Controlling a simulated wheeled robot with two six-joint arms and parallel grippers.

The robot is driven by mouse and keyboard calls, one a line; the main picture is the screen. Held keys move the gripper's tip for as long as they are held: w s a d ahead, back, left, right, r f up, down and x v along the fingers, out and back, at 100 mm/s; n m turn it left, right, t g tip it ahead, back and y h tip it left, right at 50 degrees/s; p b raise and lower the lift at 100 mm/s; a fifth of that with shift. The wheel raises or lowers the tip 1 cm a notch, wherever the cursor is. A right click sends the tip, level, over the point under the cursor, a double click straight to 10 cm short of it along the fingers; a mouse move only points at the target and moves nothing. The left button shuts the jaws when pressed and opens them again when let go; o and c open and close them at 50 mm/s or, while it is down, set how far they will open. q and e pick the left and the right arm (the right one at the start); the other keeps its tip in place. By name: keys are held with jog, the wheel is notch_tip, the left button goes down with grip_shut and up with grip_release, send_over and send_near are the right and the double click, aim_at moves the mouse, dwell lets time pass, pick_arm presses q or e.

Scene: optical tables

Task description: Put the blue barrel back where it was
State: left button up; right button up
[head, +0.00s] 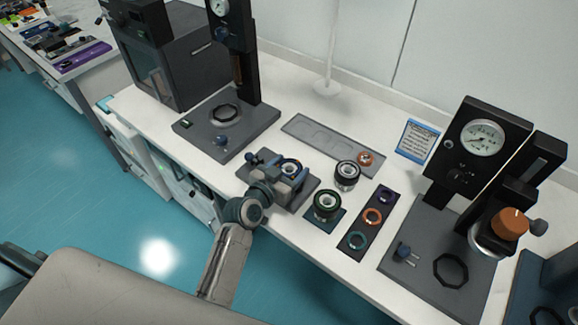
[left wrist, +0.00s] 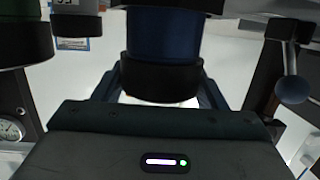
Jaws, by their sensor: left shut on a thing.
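The blue barrel (head: 290,166) is a short cylinder with a pale ring-shaped top in the head view. In the left wrist view the blue barrel (left wrist: 163,45) shows a blue body and a black band, between the dark fingers. My left gripper (head: 288,176) is shut on it, over a dark grey stand (head: 254,176) near the front edge of the table. The fingers hide most of the barrel, and I cannot tell whether it touches the stand. My right gripper is not in view.
A green-ringed barrel (head: 326,206) and a black barrel (head: 347,174) stand close on the right. Beyond are a tray of coloured rings (head: 384,196), a recessed grey tray (head: 310,132) and a gauge press (head: 437,262). Another press (head: 205,142) stands behind left.

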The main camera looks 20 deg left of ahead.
pick_arm(q)
jog(key=shift+f, duration=0.5)
jog(key=o, duration=1.2)
jog(key=shift+r, duration=0.1)
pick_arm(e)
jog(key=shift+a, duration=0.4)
